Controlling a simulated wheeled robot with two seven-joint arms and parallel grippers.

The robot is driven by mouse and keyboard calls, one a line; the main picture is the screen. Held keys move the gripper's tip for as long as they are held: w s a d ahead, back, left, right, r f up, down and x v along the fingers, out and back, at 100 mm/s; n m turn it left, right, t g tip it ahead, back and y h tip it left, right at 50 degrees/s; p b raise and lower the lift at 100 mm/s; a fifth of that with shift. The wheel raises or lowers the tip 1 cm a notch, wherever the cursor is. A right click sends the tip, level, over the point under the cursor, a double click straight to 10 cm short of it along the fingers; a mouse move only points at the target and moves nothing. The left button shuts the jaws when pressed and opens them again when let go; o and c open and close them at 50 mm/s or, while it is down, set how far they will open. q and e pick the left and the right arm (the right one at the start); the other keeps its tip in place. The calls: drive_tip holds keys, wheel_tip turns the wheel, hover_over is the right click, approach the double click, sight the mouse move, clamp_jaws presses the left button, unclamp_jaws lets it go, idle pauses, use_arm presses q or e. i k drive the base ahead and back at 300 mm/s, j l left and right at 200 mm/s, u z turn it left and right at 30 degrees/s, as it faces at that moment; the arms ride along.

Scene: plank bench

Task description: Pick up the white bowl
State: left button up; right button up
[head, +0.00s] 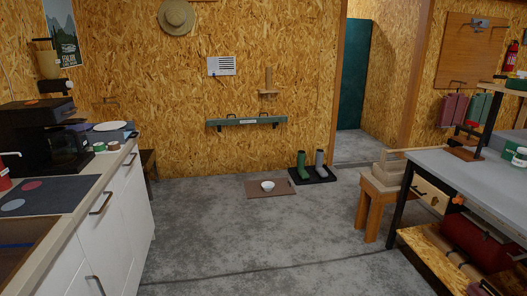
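The white bowl (267,185) is small in the head view. It sits upright on a flat brown mat (284,189) on the grey floor, near the far chipboard wall. Neither of my grippers shows in this view. Nothing hides the bowl.
A black tray (327,177) with boots (302,165) lies right of the mat. A kitchen counter (128,205) stands at left. A wooden stool (371,208) and a grey-topped workbench (440,168) stand at right. The concrete floor (255,235) between them is clear. A doorway opens at back right.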

sight(268, 186)
drive_tip(key=i, duration=4.85)
drive_tip(key=i+l+u, duration=0.15)
drive_tip(key=i, duration=0.7)
drive_tip(key=i+l+u, duration=0.1)
drive_tip(key=i, duration=0.7)
